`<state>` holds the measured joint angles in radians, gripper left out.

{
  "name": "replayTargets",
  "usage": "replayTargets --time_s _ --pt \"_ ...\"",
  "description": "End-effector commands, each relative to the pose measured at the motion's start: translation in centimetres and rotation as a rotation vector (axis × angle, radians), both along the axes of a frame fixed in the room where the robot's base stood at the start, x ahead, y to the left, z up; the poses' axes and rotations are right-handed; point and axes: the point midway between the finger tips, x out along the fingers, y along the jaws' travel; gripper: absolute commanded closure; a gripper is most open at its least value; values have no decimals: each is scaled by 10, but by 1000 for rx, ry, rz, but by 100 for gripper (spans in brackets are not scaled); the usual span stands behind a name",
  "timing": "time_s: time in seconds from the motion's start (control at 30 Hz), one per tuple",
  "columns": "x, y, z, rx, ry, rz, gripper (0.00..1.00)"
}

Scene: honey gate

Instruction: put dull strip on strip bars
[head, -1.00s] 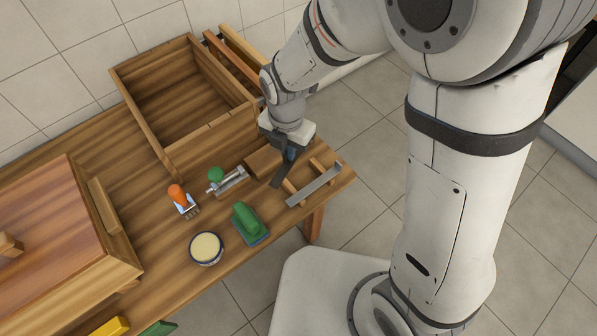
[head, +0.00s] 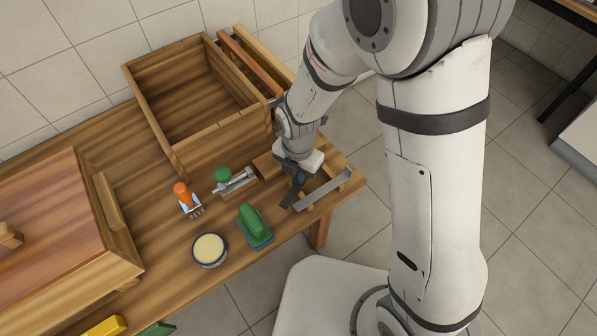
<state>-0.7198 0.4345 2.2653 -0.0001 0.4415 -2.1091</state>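My gripper (head: 297,172) points down over the right end of the table, at the back edge of the strip bars. A dark grey flat piece, seemingly the dull strip (head: 290,195), sticks out from between its fingers toward the front left, and the fingers look shut on it. The fingertips and the strip's far end are partly hidden. The strip bars (head: 329,168) are small wooden bars at the table's right corner, partly covered by the gripper. A brighter metal strip (head: 323,190) lies across their front right part. I cannot tell whether the dull strip touches the bars.
A wooden block (head: 268,166), green-knobbed metal tool (head: 236,182), orange-handled tool (head: 187,200), green-handled block (head: 254,226) and round tin (head: 209,250) stand left of the gripper. An open wooden box (head: 190,95) stands behind. The table's edge is close on the right.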

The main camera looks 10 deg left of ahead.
Motion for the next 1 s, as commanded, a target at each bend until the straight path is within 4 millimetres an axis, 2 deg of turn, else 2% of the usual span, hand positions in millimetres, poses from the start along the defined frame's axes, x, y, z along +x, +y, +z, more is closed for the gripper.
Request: replayTargets --time_s 0.03,0.07,0.3,0.63,0.77,1.0 --pt "0 0 -4 0 0 0 100" --pt "0 0 -2 0 0 0 93" --pt "0 0 -2 0 0 -1 74" --pt "0 0 5 0 0 -1 74" --pt "1 0 25 2 -3 -1 74" --pt "1 0 79 3 -4 -2 74"
